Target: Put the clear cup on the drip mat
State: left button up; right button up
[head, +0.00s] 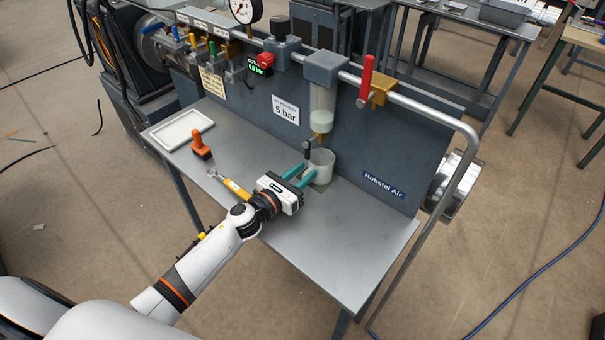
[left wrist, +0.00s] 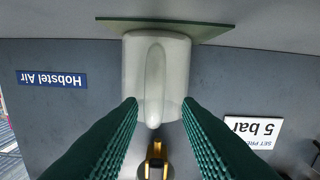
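The clear cup (head: 322,161) stands upright on the thin dark green drip mat (head: 334,183), below the filter bowl's brass drain. In the left wrist view, which is upside down, the cup (left wrist: 176,70) has its base against the mat (left wrist: 215,30). A pale upright strip (left wrist: 155,80), seemingly its handle, faces me. My left gripper (head: 309,170) is open, its teal fingers pointing at the cup's near side. In the left wrist view, the fingertips (left wrist: 160,104) are apart and overlap the cup's edges; I cannot tell whether they touch it. My right gripper is not in view.
A white tray (head: 164,132), an orange-handled tool (head: 200,146) and a yellow-handled tool (head: 236,188) lie left of my gripper. The clear filter bowl (head: 322,112) hangs above the cup, before the grey back panel (head: 400,150). The bench's front right (head: 335,245) is clear.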

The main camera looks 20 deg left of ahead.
pick_arm(q)
jog(key=shift+r, duration=0.15)
jog(key=shift+s+a, duration=0.1)
jog(key=shift+s, duration=0.15)
jog(key=b+v, duration=0.1)
jog(key=v, duration=0.9)
jog(key=shift+s+a+b, duration=0.1)
jog(key=shift+s+b, duration=0.2)
jog(key=shift+b, duration=0.05)
jog(key=shift+s+a, duration=0.15)
jog(key=shift+s, duration=0.25)
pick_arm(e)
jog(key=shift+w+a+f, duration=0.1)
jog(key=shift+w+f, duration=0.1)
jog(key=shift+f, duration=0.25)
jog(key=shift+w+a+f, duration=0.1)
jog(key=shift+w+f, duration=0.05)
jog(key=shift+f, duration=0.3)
